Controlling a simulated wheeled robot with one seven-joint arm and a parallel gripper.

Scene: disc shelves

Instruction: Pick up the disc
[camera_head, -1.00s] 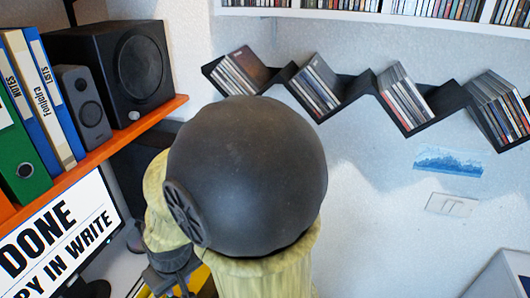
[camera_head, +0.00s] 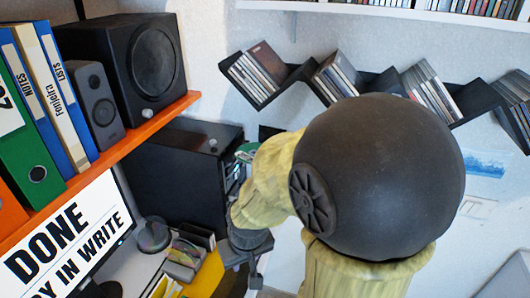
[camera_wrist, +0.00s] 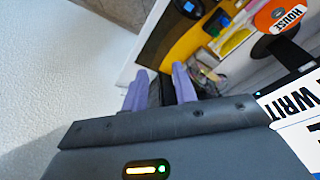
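In the wrist view, an orange-and-white disc labelled HOUSE (camera_wrist: 278,14) lies at the top right, partly cut off by the frame edge. In the head view, part of my gripper's grey wrist shows low in the middle, but my arm and the angle hide the fingertips. A small green-and-white round thing (camera_head: 246,152) shows beside my arm; I cannot tell if it is a disc.
A black computer tower (camera_head: 185,170) stands behind the desk. A monitor (camera_head: 70,245), an orange shelf (camera_head: 120,145) with binders and speakers (camera_head: 140,60) are at left. A zigzag rack of cases (camera_head: 258,70) hangs on the wall. A yellow mat (camera_head: 207,277) lies on the desk.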

